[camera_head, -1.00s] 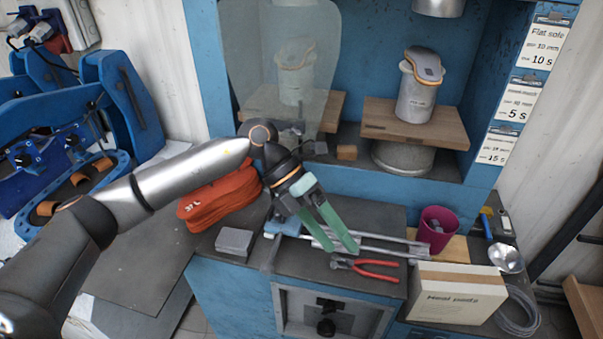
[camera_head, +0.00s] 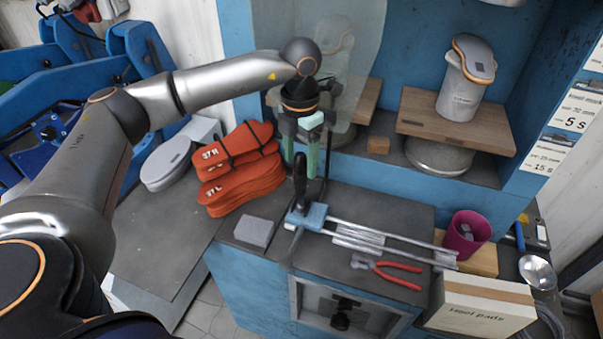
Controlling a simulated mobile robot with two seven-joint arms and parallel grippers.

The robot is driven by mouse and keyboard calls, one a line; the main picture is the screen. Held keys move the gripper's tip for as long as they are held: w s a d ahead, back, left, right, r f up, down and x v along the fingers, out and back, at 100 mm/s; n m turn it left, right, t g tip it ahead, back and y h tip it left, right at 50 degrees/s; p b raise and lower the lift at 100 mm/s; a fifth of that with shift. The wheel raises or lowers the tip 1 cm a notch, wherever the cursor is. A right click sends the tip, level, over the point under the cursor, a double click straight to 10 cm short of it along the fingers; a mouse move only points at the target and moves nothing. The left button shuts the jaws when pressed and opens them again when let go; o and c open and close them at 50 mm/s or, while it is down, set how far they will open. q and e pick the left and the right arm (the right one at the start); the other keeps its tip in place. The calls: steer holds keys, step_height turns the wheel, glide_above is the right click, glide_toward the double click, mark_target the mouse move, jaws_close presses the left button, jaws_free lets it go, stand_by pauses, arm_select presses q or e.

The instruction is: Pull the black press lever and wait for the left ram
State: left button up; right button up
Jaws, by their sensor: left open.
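The black press lever (camera_head: 300,176) stands upright from a light-blue block (camera_head: 306,217) on the bench, with metal rods running to the right. My left gripper (camera_head: 300,160) points down at the lever's upper part. Its green fingers are open, one on each side of the lever as seen here; contact cannot be told. The left station's last (camera_head: 333,42) shows through a clear guard (camera_head: 368,45), partly behind my arm. The left ram is not visible. My right gripper is not in view.
Orange sandal soles (camera_head: 236,170) lie stacked left of the lever, with a grey block (camera_head: 254,231) in front of them. Red-handled pliers (camera_head: 390,272), a magenta cup (camera_head: 467,234) and a heel pads box (camera_head: 480,305) are to the right. The right station holds a last (camera_head: 463,90).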

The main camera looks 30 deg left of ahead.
mark_target(301, 177)
arm_select(q)
steer(key=shift+f+p, duration=0.3)
steer(key=shift+f, duration=2.45)
jaws_close()
